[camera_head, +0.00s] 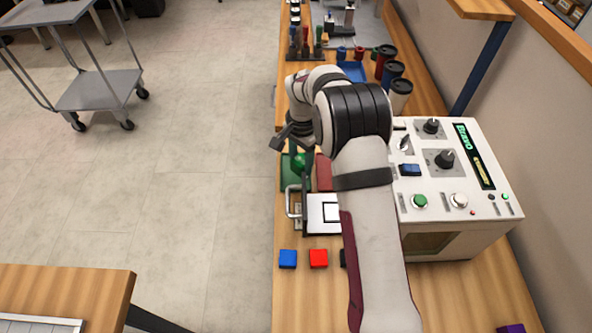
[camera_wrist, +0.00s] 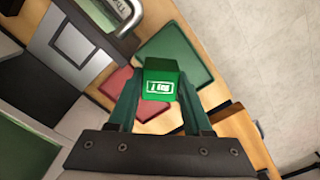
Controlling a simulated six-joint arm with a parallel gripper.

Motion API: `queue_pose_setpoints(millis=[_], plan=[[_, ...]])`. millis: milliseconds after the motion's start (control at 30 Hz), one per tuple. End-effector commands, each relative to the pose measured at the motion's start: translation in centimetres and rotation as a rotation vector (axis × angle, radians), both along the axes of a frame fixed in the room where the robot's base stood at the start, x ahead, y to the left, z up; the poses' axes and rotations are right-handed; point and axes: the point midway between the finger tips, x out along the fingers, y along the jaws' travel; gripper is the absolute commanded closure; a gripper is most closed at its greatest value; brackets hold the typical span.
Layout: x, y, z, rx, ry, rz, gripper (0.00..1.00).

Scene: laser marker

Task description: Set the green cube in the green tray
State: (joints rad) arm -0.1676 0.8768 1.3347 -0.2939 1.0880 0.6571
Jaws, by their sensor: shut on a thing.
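The green cube (camera_wrist: 161,82), with a white label on its face, is between the fingers of my gripper (camera_wrist: 160,92) in the wrist view. My gripper is shut on it. The flat green tray (camera_wrist: 190,58) lies just beyond the cube in that view, and the cube overlaps its near edge. In the head view the cube (camera_head: 299,163) shows under my gripper (camera_head: 299,158), in front of the green tray (camera_head: 289,178). I cannot tell the exact height of the cube above the tray.
A red tray (camera_head: 323,172) lies beside the green one. A metal handle (camera_head: 293,202) and a white-and-black plate stand close in front. Blue (camera_head: 288,259) and red (camera_head: 318,258) cubes sit nearer. The white machine (camera_head: 450,185) stands to the right.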

Motion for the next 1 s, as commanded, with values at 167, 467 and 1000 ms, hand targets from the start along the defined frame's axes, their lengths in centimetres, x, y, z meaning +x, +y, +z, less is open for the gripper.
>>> queue_pose_setpoints(millis=[167, 467, 1000], plan=[[0.5, 1.4, -1.5, -0.001, 0.001, -0.001, 1.0], [0.5, 1.3, -4.8, 0.001, -0.002, -0.002, 1.0], [0.5, 1.3, -5.1, 0.001, -0.001, -0.002, 0.2]])
